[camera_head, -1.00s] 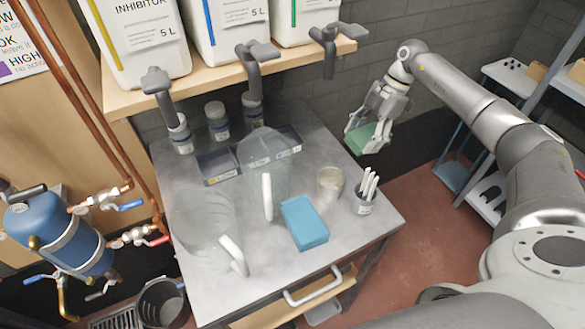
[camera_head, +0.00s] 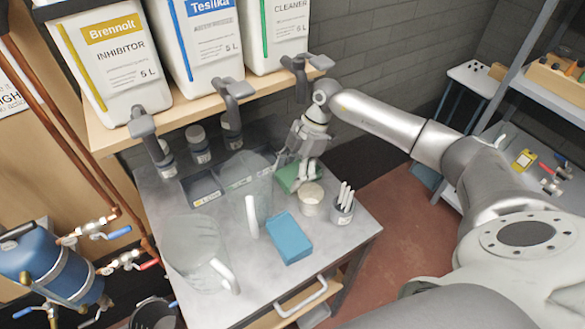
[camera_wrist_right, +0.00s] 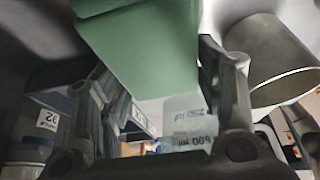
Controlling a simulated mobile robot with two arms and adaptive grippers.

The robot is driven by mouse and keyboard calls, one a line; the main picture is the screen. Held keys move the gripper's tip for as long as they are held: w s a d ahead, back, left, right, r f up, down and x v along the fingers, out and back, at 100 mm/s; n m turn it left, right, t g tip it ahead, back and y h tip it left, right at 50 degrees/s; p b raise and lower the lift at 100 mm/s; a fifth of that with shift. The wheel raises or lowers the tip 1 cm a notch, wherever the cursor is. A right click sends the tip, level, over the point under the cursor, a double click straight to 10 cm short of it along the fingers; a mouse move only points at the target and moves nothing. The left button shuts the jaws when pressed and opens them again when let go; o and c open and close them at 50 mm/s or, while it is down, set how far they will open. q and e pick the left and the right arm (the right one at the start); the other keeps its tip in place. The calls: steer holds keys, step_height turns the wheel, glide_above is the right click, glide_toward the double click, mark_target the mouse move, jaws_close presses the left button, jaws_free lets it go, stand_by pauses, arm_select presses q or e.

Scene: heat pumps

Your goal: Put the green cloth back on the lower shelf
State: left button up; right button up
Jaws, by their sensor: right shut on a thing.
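The green cloth (camera_head: 288,178), a folded block, is at the back right of the grey metal tabletop (camera_head: 345,238). My right gripper (camera_head: 303,168) is shut on it from above. In the right wrist view the cloth (camera_wrist_right: 145,50) sits between the fingers of the right gripper (camera_wrist_right: 165,85). I cannot tell whether the cloth touches the tabletop. A wooden board (camera_head: 262,319) shows under the tabletop, mostly hidden by the top and a handle. My left gripper is not in view.
Beside the cloth stand a beaker (camera_head: 311,200) and a cup of white sticks (camera_head: 342,211). A blue block (camera_head: 288,238) and two clear jugs (camera_head: 190,250) are in front and left. A wooden shelf (camera_head: 105,138) with canisters and taps overhangs the back.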

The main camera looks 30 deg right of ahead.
steer(key=shift+d+f, duration=0.1)
steer(key=o, duration=0.6)
